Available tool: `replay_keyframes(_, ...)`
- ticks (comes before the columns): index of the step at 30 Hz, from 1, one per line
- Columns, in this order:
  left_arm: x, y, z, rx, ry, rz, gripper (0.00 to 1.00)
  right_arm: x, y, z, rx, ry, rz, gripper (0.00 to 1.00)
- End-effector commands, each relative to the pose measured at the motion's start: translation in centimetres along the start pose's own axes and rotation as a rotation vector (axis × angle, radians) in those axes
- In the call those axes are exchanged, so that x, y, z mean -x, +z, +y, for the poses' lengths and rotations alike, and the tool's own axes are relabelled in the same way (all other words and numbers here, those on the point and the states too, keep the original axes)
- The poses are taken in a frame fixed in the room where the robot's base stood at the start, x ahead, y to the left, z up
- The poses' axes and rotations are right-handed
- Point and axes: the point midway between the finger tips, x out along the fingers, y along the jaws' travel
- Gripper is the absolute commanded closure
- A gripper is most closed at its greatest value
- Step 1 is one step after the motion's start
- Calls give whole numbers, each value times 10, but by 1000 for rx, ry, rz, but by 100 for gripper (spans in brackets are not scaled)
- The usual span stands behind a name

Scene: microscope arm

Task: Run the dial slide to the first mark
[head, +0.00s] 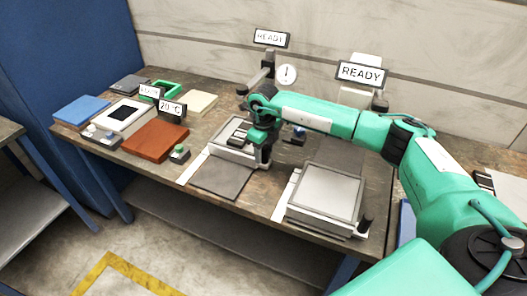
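The dial (287,75) is a round white gauge with a dark needle, at the back middle of the table below a READY sign (271,38). Below and in front of it stands a low light-grey stage (231,150) with dark parts on top, probably the slide. My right arm reaches in from the right, and my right gripper (262,152) points down at the right side of this stage. The wrist hides its fingertips, so I cannot tell whether they touch or hold anything. Any marks are too small to make out. My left gripper is out of view.
A second stage with a pale plate (325,195) and another READY sign (362,73) stands to the right. A dark mat (223,177) lies in front of the first stage. A brown block (155,141), a blue block (82,109) and small devices fill the left.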

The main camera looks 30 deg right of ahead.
Motion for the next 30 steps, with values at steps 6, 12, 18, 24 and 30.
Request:
replay_keyframes(6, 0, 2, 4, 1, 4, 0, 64, 0, 0, 0, 0, 0, 0, 53)
replay_keyframes(12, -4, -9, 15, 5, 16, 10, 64, 16, 1, 0, -1, -1, -3, 53)
replay_keyframes(18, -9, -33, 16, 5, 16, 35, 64, 59, 1, 0, 1, -2, -5, 53)
replay_keyframes(24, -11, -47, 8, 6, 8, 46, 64, 104, 1, 0, 0, -2, -4, 53)
replay_keyframes(30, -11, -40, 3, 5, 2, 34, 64, 130, 0, 0, 0, -1, -2, 53)
